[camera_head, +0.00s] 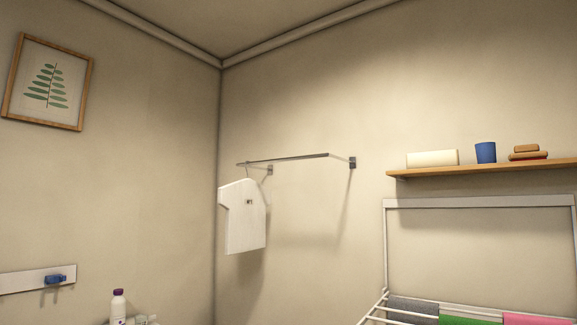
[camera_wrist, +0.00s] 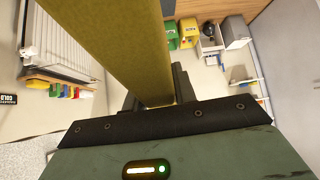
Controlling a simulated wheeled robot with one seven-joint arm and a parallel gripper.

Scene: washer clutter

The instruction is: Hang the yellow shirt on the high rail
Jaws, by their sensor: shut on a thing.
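The high rail (camera_head: 300,157) is a thin grey bar on wall brackets near the corner in the head view. A white shirt (camera_head: 243,225) hangs from a hanger at its left end, and the rest of the bar is bare. In the wrist view my gripper (camera_wrist: 152,100) is shut on a long yellow-olive piece (camera_wrist: 115,45), which I take to be the yellow shirt seen close up. Its whole shape and any hanger are out of view. Neither my gripper nor the yellow shirt shows in the head view.
A wooden shelf (camera_head: 480,170) with a blue cup (camera_head: 485,152) is right of the rail. Below it stands a drying rack (camera_head: 480,203) with coloured cloths. A bottle (camera_head: 118,305) is at the lower left. Green (camera_wrist: 172,35) and yellow (camera_wrist: 188,30) containers show in the wrist view.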

